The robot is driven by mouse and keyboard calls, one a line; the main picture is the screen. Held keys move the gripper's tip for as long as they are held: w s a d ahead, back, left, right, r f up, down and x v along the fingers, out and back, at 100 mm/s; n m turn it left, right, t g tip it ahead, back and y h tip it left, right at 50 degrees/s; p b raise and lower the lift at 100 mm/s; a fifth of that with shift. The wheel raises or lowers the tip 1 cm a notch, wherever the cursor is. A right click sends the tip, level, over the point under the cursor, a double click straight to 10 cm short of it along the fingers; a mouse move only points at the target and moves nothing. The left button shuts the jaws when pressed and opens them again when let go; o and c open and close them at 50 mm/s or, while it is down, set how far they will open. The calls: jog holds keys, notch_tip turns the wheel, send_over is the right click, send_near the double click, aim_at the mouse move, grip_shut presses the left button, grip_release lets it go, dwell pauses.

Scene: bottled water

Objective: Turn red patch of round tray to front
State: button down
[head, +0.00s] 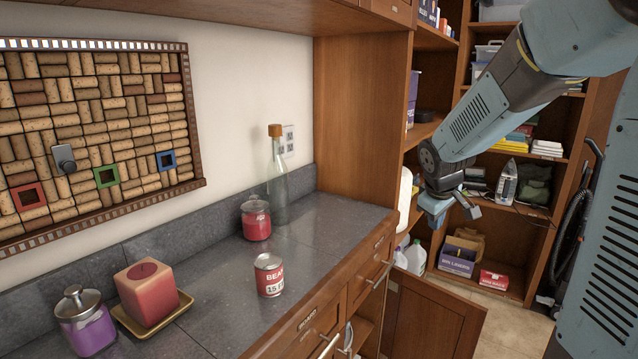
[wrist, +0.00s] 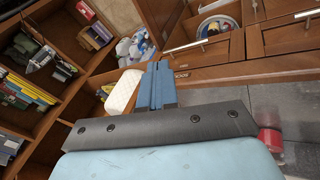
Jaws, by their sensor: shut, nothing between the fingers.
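My gripper (head: 437,212) hangs in the air to the right of the counter, in front of the shelves. Its blue fingers (wrist: 157,86) are together and empty in the wrist view. In the wrist view a pale round thing (wrist: 217,9), perhaps the round tray, shows inside an opening in the wooden cabinet at the top, with blue and reddish bits by it. It is small and partly cut off, so I cannot make out a red patch for certain. My gripper is apart from it.
A cabinet door (head: 432,315) stands open below the counter (head: 215,300). A bean can (head: 269,275), red jar (head: 256,218), glass bottle (head: 277,185) and candle (head: 148,290) stand on the counter. Shelves (head: 512,207) with boxes rise behind my gripper.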

jog(key=s+a+r+m+y, duration=0.1)
jog(key=s+a+r+m, duration=0.1)
jog(key=s, duration=1)
jog(key=s+a+r+m+y, duration=0.1)
jog(key=s+r+m, duration=0.4)
jog(key=s, duration=0.8)
jog(key=shift+s+a+r+t, duration=0.2)
jog(key=shift+a+r+t, duration=0.2)
jog(key=shift+a+r, duration=0.4)
jog(key=shift+d, duration=0.25)
